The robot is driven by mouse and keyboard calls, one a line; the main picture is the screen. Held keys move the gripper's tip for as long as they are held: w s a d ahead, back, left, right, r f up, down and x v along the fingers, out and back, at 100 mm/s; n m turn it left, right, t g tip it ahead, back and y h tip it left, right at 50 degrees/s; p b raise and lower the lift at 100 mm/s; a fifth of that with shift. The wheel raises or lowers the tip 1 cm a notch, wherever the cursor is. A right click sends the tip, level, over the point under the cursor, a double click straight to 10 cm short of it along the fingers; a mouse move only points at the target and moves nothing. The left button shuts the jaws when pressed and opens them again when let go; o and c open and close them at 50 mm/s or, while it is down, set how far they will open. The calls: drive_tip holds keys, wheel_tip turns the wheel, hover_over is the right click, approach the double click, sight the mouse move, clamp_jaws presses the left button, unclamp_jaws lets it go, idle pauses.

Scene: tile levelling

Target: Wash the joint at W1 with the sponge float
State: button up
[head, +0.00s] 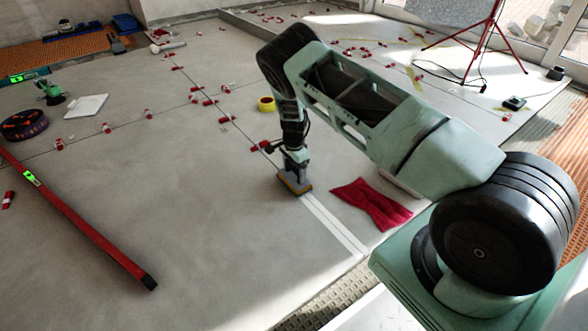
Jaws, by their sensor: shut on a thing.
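The sponge float (296,185) is a small dark and yellowish block down on the grey tiles. My gripper (296,168) is above it, shut on its top side; the fingers are small and partly hidden in this view. The float is at the far end of a joint (334,224) with pale white bands along it, which runs from the float toward the lower right. The float covers that end of the joint. I see no readable W1 mark.
A red cloth (372,204) lies just right of the joint. A yellow tape roll (266,104) and red levelling clips (210,102) stand beyond. A long red level (85,220) lies at left. A red tripod (482,45) stands at the back right. The tiles left of the float are clear.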

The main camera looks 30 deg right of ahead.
sight(304, 186)
drive_tip(key=shift+f+b, duration=0.4)
drive_tip(key=shift+f, duration=0.2)
idle(0.4)
drive_tip(key=shift+s, duration=0.1)
drive_tip(key=shift+s+p, duration=0.4)
drive_tip(key=shift+p, duration=0.1)
drive_tip(key=shift+s+f, duration=0.1)
drive_tip(key=shift+s, duration=0.35)
drive_tip(key=shift+s+d+r+p, duration=0.1)
drive_tip(key=shift+s+r+p, duration=0.1)
drive_tip(key=shift+s+p, duration=1.5)
drive_tip(key=shift+s, duration=0.1)
drive_tip(key=shift+s, duration=0.1)
drive_tip(key=shift+s+f+p, duration=0.15)
drive_tip(key=shift+s+p, duration=0.4)
drive_tip(key=shift+s, duration=0.1)
